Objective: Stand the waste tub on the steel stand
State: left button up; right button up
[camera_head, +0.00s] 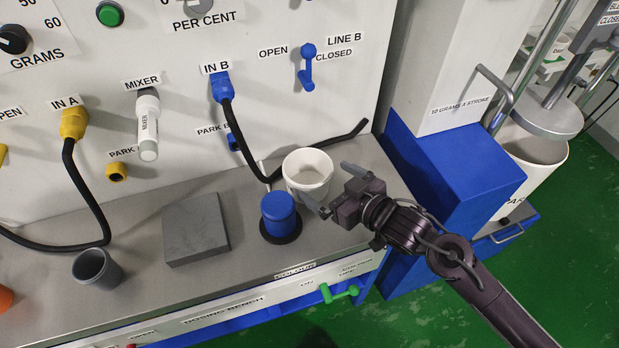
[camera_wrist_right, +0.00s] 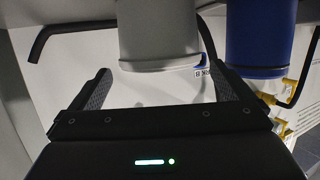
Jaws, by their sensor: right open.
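A white open tub (camera_head: 307,180), which I take to be the waste tub, stands upright on the steel bench near the back panel. A low square grey block (camera_head: 195,230), apparently the steel stand, lies farther left on the bench with its top bare. My right gripper (camera_head: 333,188) is open just right of the tub, its fingers pointing toward it. In the right wrist view the pale tub (camera_wrist_right: 158,40) shows ahead between the spread fingers, apparently not gripped. My left gripper is not in view.
A blue capped canister (camera_head: 279,213) stands close to the tub, between it and the block; it also shows in the wrist view (camera_wrist_right: 262,40). A black hose (camera_head: 245,150) curves behind them. A grey cup (camera_head: 97,270) stands left of the block.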

aim_at(295, 160)
jog(key=x, duration=0.3)
jog(key=p+x, duration=0.1)
jog(key=x, duration=0.3)
jog(key=shift+w+a+r, duration=0.1)
jog(key=shift+w+a, duration=0.1)
jog(key=shift+w, duration=0.1)
jog(key=c, duration=0.8)
jog(key=shift+r, duration=0.15)
